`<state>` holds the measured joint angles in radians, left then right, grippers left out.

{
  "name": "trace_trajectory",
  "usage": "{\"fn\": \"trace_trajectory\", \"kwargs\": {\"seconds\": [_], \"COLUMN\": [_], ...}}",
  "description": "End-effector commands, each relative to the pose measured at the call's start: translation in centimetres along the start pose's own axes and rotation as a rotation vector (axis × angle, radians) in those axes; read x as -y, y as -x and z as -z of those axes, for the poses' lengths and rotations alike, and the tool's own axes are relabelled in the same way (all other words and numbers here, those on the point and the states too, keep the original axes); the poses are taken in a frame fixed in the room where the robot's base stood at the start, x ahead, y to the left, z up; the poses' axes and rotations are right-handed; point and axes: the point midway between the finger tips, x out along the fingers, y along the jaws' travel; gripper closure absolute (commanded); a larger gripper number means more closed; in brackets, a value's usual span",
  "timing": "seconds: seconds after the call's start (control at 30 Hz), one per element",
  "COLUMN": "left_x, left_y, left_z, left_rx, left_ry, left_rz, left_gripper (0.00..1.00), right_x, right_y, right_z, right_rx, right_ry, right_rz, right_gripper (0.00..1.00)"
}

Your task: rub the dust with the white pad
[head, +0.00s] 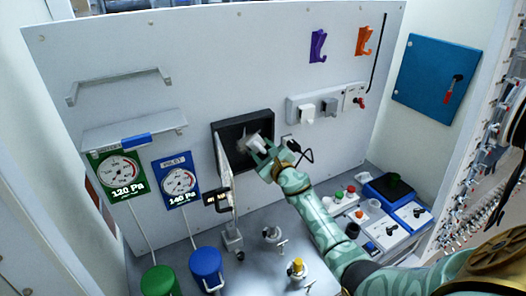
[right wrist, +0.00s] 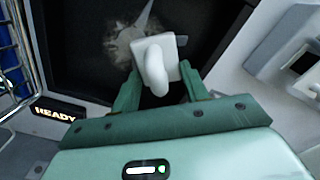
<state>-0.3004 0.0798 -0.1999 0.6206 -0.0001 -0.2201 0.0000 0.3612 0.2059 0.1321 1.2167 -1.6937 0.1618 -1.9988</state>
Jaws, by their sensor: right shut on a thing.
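The white pad (head: 257,142) is held by its handle in my right gripper (head: 268,153), in front of the black recessed panel (head: 262,121) on the back wall. In the right wrist view the pad (right wrist: 154,57) sits between the two green fingers, its square face towards the panel. The dust (right wrist: 118,42) is a pale, greyish smear on the black surface, just left of and behind the pad. Part of the dust is hidden by the pad. I cannot tell whether the pad touches the surface. My left gripper is not in view.
An open hinged door (head: 223,168) stands left of the panel, near my gripper. A small READY display (right wrist: 56,112) is below it. Gauges (head: 121,176) hang at the left; small devices crowd the bench.

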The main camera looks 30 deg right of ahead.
Motion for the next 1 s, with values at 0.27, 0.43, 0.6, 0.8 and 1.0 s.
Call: {"fn": "trace_trajectory", "kwargs": {"seconds": [0.27, 0.43, 0.6, 0.8, 1.0], "left_x": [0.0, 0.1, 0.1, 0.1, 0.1], "left_y": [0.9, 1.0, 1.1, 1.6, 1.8], "left_z": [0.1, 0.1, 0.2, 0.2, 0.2], "left_rx": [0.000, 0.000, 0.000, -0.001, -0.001], "left_ry": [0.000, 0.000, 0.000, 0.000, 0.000], "left_rz": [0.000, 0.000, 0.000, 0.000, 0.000], "left_gripper": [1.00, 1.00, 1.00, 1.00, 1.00], "right_x": [-2.3, -2.9, -3.5, -5.2, -6.1], "right_y": [0.1, 0.1, 0.1, 0.0, 0.0], "right_z": [-1.9, -2.2, -2.6, -3.9, -4.7], "right_rx": [0.002, 0.002, 0.001, 0.002, 0.002], "right_ry": [-0.002, -0.002, -0.001, -0.003, -0.002], "right_rz": [-0.001, -0.001, -0.001, -0.002, -0.001], "right_gripper": [0.74, 0.74, 0.74, 0.74, 0.74]}}
